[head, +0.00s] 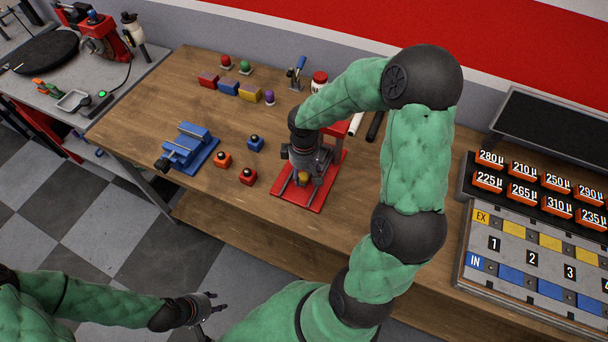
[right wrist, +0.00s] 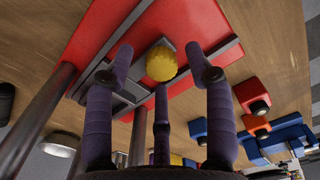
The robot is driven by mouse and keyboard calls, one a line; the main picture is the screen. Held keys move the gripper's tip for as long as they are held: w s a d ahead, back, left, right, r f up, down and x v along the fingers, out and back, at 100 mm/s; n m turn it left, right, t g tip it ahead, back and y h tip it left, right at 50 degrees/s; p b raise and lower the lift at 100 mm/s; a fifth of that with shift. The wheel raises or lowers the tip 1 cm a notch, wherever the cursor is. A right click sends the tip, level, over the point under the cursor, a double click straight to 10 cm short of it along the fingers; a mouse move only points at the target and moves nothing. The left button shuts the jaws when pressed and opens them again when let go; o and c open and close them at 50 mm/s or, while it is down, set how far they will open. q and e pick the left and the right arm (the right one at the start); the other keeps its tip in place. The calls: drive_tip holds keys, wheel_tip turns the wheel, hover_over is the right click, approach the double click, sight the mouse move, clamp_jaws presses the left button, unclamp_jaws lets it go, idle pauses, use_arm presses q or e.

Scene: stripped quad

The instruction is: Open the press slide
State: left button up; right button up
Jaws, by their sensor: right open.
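The press has a red base plate (head: 288,208) near the front edge of the wooden bench, with metal rails and posts. In the right wrist view its red plate (right wrist: 118,28) carries grey metal strips and a round yellow knob (right wrist: 161,64). My right gripper (head: 303,179) is over the press, pointing down, and hides much of it. Its fingers (right wrist: 160,56) are open, spread around the yellow knob; I cannot tell whether they touch it. My left gripper (head: 212,312) is low at the front left, off the bench, with its fingers apart and empty.
A blue vise (head: 190,147) and several small blocks with dark knobs, one orange (head: 222,161), lie left of the press. Coloured blocks (head: 228,87) stand behind. A labelled rack (head: 535,250) is at right. My right arm covers the bench right of the press.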

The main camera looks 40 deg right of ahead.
drive_tip(key=shift+f, duration=0.45)
clamp_jaws()
drive_tip(key=s+a, duration=0.1)
drive_tip(key=a, duration=0.1)
drive_tip(key=s+a+b, duration=0.1)
drive_tip(key=a, duration=0.1)
drive_tip(key=s+a+b, duration=0.1)
drive_tip(key=a, duration=0.2)
drive_tip(key=shift+s+a, duration=0.1)
drive_tip(key=shift+s, duration=0.3)
drive_tip(key=shift+s+a, duration=0.25)
drive_tip(key=shift+a, duration=0.1)
unclamp_jaws()
drive_tip(key=shift+d, duration=0.1)
drive_tip(key=shift+w, duration=0.1)
